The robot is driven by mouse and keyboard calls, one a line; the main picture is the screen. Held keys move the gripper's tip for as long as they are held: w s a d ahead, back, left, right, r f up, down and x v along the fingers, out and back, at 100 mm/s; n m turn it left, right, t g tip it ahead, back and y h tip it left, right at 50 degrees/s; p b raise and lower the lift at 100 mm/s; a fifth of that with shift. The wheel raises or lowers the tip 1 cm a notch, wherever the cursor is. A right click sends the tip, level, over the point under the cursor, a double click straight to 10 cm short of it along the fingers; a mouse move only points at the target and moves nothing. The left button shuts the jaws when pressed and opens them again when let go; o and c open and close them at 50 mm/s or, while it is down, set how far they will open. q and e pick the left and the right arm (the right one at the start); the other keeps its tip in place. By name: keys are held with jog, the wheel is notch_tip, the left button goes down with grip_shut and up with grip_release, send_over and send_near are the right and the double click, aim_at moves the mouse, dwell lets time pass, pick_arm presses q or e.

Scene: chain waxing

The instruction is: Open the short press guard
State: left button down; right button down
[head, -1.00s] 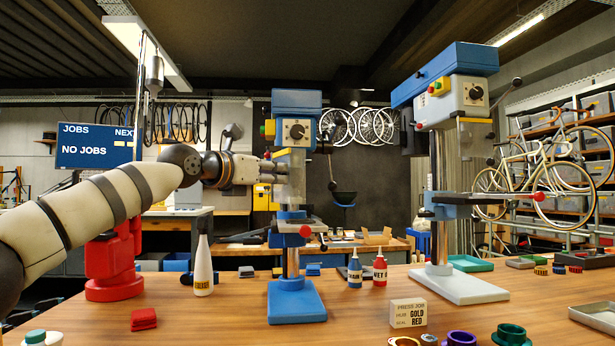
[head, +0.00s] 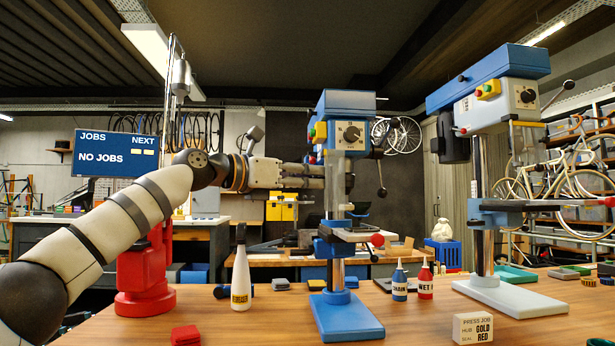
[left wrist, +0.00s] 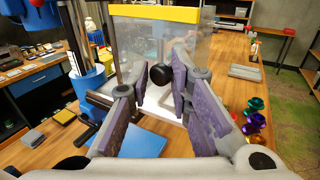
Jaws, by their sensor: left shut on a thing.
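The short press (head: 345,135) is the blue drill press in the middle of the bench. Its clear guard (left wrist: 135,45) has a yellow top edge and stands upright ahead of my gripper in the left wrist view. In the head view the guard (head: 338,192) shows faintly below the press head, partly behind my fingers. A black knob (left wrist: 160,75) on the guard sits between my left fingertips. My left gripper (head: 318,176) reaches the press from the left and is shut on this knob. The exact finger contact is hard to see. My right gripper is not in view.
A taller blue press (head: 488,100) stands to the right. A white bottle (head: 241,275), a blue bottle (head: 399,284) and a red bottle (head: 425,283) stand around the short press's base.

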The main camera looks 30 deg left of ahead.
pick_arm(q)
jog(key=shift+a+r+t, duration=0.3)
jog(key=shift+a+r, duration=0.05)
jog(key=shift+a, duration=0.45)
jog(key=c, duration=1.9)
grip_release()
jog(key=o, duration=0.4)
jog(key=shift+w+f, duration=0.1)
jog(key=shift+w, duration=0.15)
jog(key=shift+w+f, duration=0.1)
jog(key=shift+w, duration=0.05)
